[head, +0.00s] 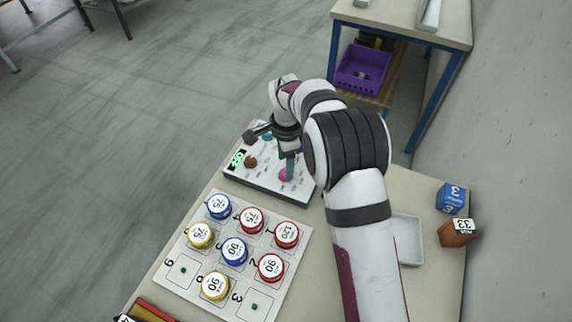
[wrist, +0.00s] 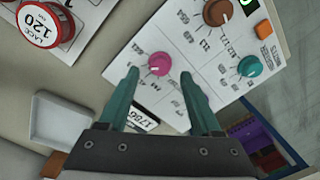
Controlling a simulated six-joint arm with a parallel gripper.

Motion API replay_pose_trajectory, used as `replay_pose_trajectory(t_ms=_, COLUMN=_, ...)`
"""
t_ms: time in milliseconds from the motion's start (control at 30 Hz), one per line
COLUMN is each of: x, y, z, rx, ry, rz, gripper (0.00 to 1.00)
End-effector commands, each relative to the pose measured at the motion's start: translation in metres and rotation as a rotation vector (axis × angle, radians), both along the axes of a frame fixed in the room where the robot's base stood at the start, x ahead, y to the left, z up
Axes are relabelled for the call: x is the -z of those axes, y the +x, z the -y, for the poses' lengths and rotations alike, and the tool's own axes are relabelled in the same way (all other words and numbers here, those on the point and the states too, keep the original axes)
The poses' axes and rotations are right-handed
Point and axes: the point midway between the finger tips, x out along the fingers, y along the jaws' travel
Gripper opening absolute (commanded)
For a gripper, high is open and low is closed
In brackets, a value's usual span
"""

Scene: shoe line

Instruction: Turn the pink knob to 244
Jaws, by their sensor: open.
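The pink knob (wrist: 159,63) is on the white control panel (wrist: 178,38), with a printed scale around it and a white pointer mark on it. In the head view the pink knob (head: 285,174) shows just below my gripper (head: 290,165). In the wrist view my gripper (wrist: 165,85) is open, its two green fingers apart, with the knob beyond the tips and roughly between them, nearer the left finger. Nothing is between the fingers. A small display reading 1766 (wrist: 145,118) shows partly behind the left finger. The green lit display (head: 238,159) is too small to read.
A brown knob (wrist: 217,12), a teal knob (wrist: 249,65) and an orange button (wrist: 263,29) are on the same panel. A board with several coloured round tins (head: 235,250) lies in front. A white tray (head: 408,240) and blue and brown boxes (head: 451,197) are at the right.

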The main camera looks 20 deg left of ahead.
Motion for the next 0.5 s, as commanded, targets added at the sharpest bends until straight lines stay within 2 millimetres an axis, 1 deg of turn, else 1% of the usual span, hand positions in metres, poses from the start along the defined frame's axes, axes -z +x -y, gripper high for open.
replay_pose_trajectory(t_ms=33, x=0.009, y=0.000, z=0.000, rx=0.000, ry=-0.001, rz=-0.002, gripper=0.65)
replay_pose_trajectory(t_ms=100, x=0.018, y=0.001, z=0.000, rx=0.000, ry=0.000, rz=-0.001, gripper=0.65)
replay_pose_trajectory(t_ms=200, x=0.025, y=0.001, z=-0.001, rx=0.000, ry=0.000, rz=0.000, gripper=0.65)
replay_pose_trajectory(t_ms=500, x=0.028, y=0.001, z=-0.001, rx=0.000, ry=0.001, rz=0.002, gripper=0.65)
